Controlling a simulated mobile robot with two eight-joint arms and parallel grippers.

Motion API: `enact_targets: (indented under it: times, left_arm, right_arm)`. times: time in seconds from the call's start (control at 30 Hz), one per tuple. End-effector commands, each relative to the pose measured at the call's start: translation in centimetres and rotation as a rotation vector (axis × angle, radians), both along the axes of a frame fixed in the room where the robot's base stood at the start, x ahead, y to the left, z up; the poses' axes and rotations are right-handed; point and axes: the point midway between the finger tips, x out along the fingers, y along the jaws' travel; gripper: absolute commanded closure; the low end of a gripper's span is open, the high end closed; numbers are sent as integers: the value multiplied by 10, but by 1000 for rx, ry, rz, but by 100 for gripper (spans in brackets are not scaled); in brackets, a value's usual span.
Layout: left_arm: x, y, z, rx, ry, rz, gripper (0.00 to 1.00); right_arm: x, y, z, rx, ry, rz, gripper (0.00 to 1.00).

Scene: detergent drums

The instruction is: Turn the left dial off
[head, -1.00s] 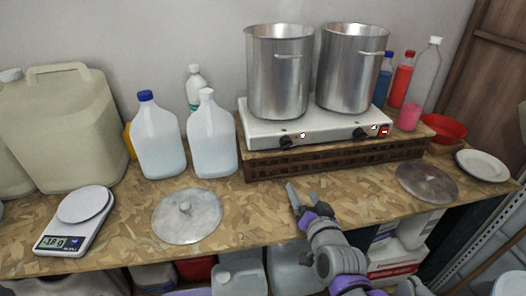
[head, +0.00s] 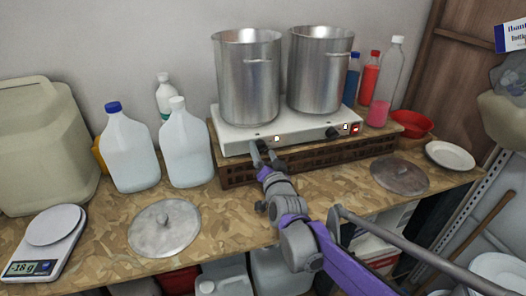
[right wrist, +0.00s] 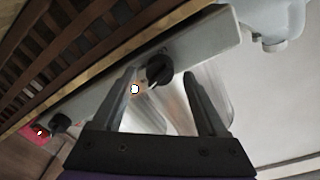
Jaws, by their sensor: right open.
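The white two-burner hot plate (head: 300,133) stands on a brown slatted crate, with a steel pot on each burner. My right gripper (head: 263,152) is at its front panel, at the left dial, which it mostly hides in the head view. In the right wrist view the black left dial (right wrist: 160,70) lies ahead between the tips of the open right gripper (right wrist: 160,76); I cannot tell whether a finger touches it. A lit indicator (right wrist: 134,89) is beside this dial. The right dial (head: 332,133) is clear of the gripper. My left gripper is not in view.
The left pot (head: 247,85) and right pot (head: 320,75) rise above the panel. White jugs (head: 187,150) stand to the left. A lid (head: 165,228) lies front left and another lid (head: 399,176) lies right. The slatted crate (head: 235,175) sits just below the gripper.

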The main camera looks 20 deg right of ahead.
Motion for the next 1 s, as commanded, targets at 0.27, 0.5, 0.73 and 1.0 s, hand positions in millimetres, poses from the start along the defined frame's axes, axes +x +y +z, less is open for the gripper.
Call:
enact_targets:
  times: [0.27, 0.5, 0.73, 1.0]
  left_arm:
    - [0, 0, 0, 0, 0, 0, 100]
    - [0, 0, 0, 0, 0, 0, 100]
    - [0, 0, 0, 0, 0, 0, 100]
    - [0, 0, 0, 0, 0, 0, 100]
  right_arm:
    - [5, 0, 0, 0, 0, 0, 25]
    - [5, 0, 0, 0, 0, 0, 53]
    - [4, 0, 0, 0, 0, 0, 95]
    - [4, 0, 0, -11, 0, 0, 100]
